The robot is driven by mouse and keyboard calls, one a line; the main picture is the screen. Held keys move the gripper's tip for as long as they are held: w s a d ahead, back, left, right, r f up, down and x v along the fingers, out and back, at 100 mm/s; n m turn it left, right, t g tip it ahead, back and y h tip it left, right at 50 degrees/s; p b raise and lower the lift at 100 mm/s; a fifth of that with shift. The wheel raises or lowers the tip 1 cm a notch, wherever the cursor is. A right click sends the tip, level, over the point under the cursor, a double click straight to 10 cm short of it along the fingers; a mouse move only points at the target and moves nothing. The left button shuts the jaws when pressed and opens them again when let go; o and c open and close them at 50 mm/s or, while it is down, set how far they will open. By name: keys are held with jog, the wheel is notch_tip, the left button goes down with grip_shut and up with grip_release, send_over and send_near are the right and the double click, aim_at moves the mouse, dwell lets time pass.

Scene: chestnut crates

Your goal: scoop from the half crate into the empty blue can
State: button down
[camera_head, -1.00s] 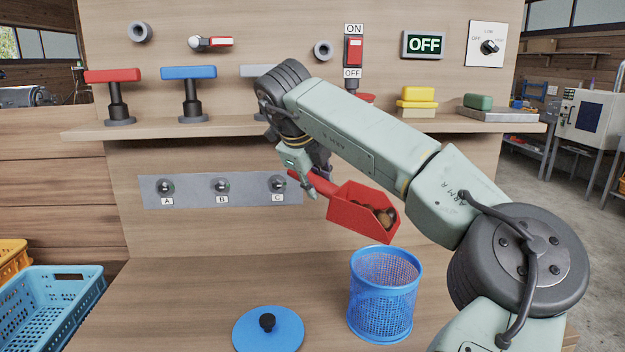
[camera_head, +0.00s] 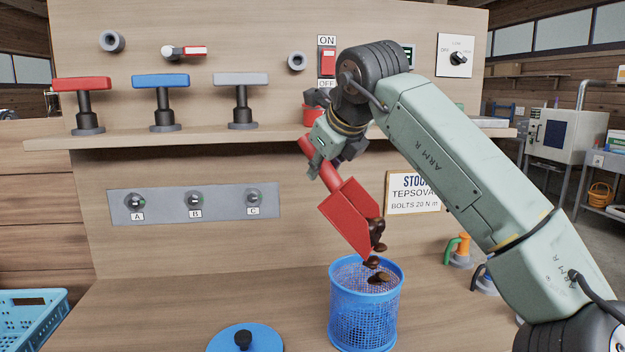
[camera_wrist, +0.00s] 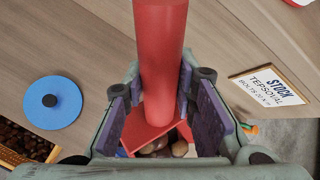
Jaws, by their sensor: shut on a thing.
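My gripper (camera_head: 322,160) is shut on the handle of the red scoop (camera_head: 346,212), which also shows between the jaws in the wrist view (camera_wrist: 160,60). The scoop is tipped steeply, its mouth down, just above the open top of the blue mesh can (camera_head: 365,318). Dark chestnuts (camera_head: 377,236) are at the scoop's lip, and some are dropping toward the can. More chestnuts (camera_wrist: 160,148) show by the scoop in the wrist view. How much lies inside the can is hard to tell. A crate of chestnuts (camera_wrist: 28,140) shows at lower left in the wrist view.
A blue lid (camera_head: 244,341) with a black knob lies on the bench left of the can. A blue crate (camera_head: 32,312) stands at far left. A shelf with levers (camera_head: 160,100) is above. Colored-handled items (camera_head: 459,248) and a stock sign (camera_head: 413,193) are to the right.

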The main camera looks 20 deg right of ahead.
aim_at(336, 173)
jog(key=s+d+r+m+t+y+b, duration=0.1)
jog(key=s+d+r+t+b, duration=0.2)
jog(key=s+d, duration=0.1)
jog(key=shift+s+m+y, duration=0.25)
jog(key=shift+m+y, duration=0.05)
jog(key=shift+y, duration=0.1)
jog(key=shift+r, duration=0.1)
dwell(1.2)
jog(key=shift+w+a+f+n+g+h+p, duration=0.25)
jog(key=shift+w+a+f+g+p, duration=0.15)
jog(key=shift+w+a+f+p, duration=0.15)
jog(key=shift+w+a+f+n+g+h+p, duration=0.25)
jog(key=shift+w+a+f+g+p, duration=0.15)
jog(key=shift+w+a, duration=0.25)
jog(key=w+a+f+n+g+h+p, duration=0.1)
jog(key=w+a+f+g+h+p, duration=0.2)
jog(key=f, duration=0.3)
jog(key=w+a+f+n+g+h+p, duration=0.2)
jog(key=w+a+f+g+p, duration=0.1)
jog(key=w+a+f+g, duration=0.1)
notch_tip(336, 173, down, 2)
jog(key=shift+w+a+f+h, duration=0.25)
jog(key=shift+w+h, duration=0.15)
jog(key=shift+w, duration=0.35)
jog(key=shift+r, duration=0.1)
